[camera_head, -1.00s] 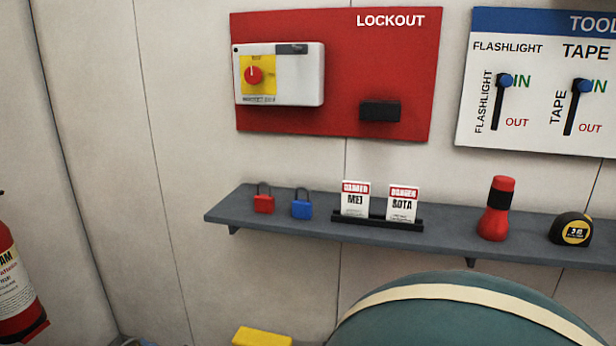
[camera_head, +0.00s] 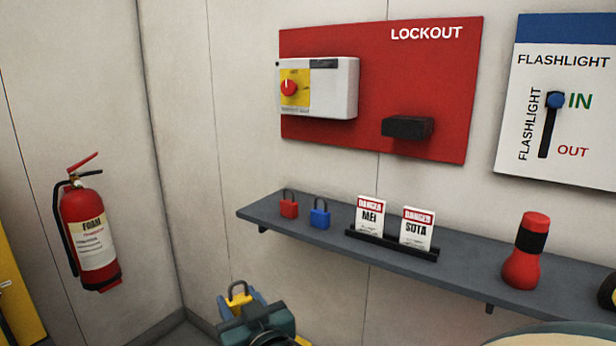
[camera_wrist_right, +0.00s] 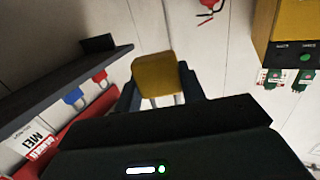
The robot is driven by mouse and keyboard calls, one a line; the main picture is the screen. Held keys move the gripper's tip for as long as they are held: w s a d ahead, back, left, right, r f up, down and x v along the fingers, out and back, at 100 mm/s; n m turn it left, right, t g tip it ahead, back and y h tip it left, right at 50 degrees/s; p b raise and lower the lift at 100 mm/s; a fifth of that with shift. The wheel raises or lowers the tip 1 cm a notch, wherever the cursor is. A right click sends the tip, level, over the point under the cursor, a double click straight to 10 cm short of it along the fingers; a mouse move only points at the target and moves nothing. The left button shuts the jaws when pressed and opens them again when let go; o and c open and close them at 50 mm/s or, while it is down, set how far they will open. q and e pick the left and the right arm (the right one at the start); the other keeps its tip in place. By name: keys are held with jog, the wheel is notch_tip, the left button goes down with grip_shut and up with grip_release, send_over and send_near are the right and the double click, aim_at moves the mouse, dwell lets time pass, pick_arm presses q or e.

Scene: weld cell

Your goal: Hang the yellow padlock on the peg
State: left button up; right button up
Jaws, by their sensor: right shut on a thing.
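The yellow padlock (camera_head: 238,297) is low in the head view, left of the shelf, with its dark shackle up. My right gripper (camera_head: 240,302) is shut on it. In the wrist view the yellow padlock (camera_wrist_right: 160,73) sits between the two dark fingers of my right gripper (camera_wrist_right: 159,88). On the red lockout board (camera_head: 350,137), a black block (camera_head: 407,127) sticks out at the lower right; I cannot tell whether it is the peg. The padlock is below and left of the board, well apart from it. My left gripper is out of view.
A grey shelf (camera_head: 470,262) under the board holds a red padlock (camera_head: 289,209), a blue padlock (camera_head: 320,218), two danger tags (camera_head: 418,227) and a red flashlight (camera_head: 526,252). A white switch box (camera_head: 335,88) is on the board. A fire extinguisher (camera_head: 91,238) hangs at left.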

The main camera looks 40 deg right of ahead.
jog(key=w+d+r+m+g+h+p, duration=0.1)
jog(key=w+d+r+m+h, duration=0.25)
jog(key=w+d+r, duration=0.35)
jog(key=m+g+h+p, duration=0.3)
jog(key=m+g+h, duration=0.4)
jog(key=h, duration=0.2)
send_near(329, 79)
jog(key=a+r, duration=0.2)
jog(key=a, duration=0.1)
jog(key=shift+n, duration=0.25)
jog(key=shift+s+d+f+p+x, duration=0.1)
jog(key=shift+s+f+x, duration=0.05)
jog(key=shift+x, duration=1.15)
jog(key=shift+s+d+f+p+x, duration=0.1)
jog(key=shift+s+f+x, duration=0.05)
jog(key=shift+x, duration=1.15)
jog(key=shift+s+d+f+p+x, duration=0.1)
jog(key=shift+s+x, duration=0.1)
jog(key=shift+x, duration=1.1)
jog(key=shift+w+d+f, duration=0.15)
jog(key=shift+d+f, duration=0.15)
jog(key=shift+d, duration=0.25)
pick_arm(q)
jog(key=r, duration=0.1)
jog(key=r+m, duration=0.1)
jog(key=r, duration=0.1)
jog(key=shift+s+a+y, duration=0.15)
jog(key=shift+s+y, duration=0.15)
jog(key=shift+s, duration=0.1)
